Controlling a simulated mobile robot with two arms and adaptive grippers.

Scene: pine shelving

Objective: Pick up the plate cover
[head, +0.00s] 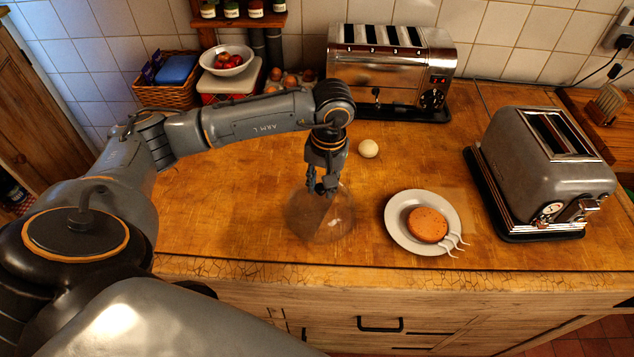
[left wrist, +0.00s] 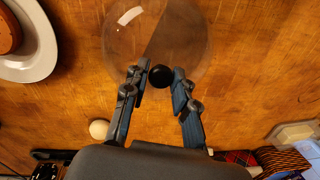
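The plate cover (head: 318,222) is a clear, see-through dome standing on the wooden counter, left of the plate. In the left wrist view the dome (left wrist: 160,32) shows at the top, with its round black knob (left wrist: 161,76) nearest the camera. My left gripper (head: 323,188) points down just over the dome. In the left wrist view its fingers (left wrist: 159,84) are apart, one on each side of the knob, with no clear grip on it. My right gripper is not in view.
A white plate (head: 398,222) holds a round orange-brown item (head: 427,225). An egg-like white ball (head: 368,149) lies behind. Toasters stand at the back (head: 392,65) and right (head: 545,170). A basket (head: 165,95) stands back left. The counter left of the dome is clear.

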